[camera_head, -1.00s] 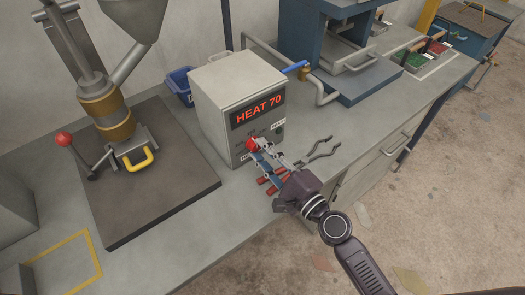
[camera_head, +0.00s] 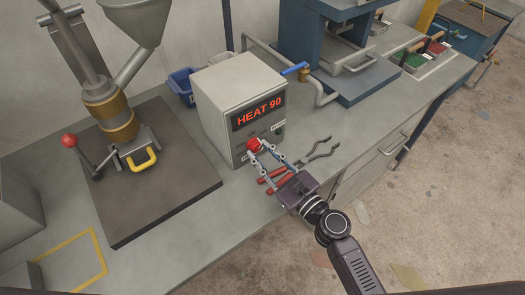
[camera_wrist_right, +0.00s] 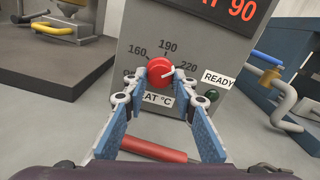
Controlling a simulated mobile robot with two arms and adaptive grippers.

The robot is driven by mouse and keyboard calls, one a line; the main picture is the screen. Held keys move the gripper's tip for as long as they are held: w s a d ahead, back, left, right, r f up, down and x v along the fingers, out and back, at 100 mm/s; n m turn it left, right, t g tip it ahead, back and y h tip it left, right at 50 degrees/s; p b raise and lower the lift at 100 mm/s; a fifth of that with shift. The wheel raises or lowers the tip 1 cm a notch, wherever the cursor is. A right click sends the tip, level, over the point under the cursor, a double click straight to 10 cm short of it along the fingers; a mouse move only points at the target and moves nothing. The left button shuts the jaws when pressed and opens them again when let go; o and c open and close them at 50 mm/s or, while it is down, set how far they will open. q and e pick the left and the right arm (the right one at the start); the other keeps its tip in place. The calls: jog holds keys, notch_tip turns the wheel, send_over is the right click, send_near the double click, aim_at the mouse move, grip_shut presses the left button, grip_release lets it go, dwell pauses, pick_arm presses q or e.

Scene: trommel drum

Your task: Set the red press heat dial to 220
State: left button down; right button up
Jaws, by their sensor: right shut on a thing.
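The red heat dial (camera_head: 254,145) is a round knob on the front of a grey control box (camera_head: 228,85). The box's display (camera_head: 257,112) reads HEAT 90. In the wrist view the dial (camera_wrist_right: 158,68) sits below printed numbers 160, 190 and 220, with a white pointer line on its right side. My right gripper (camera_head: 257,151) is shut on the dial, its fingertips (camera_wrist_right: 173,74) on either side of the knob's edge. The fingertips hide part of the scale's lower left. My left gripper is not in view.
Red-handled tongs (camera_head: 287,172) lie on the bench below the gripper. A READY lamp (camera_wrist_right: 212,95) is right of the dial. A blue-handled pipe valve (camera_head: 295,69) and blue press (camera_head: 335,80) stand to the right. A hopper machine (camera_head: 112,110) stands left on a dark plate.

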jog(key=shift+f+m, duration=0.1)
jog(key=shift+m, duration=0.7)
jog(key=shift+s+f, duration=0.1)
jog(key=o, duration=1.2)
jog(key=shift+c, duration=0.2)
jog(key=v, duration=1.2)
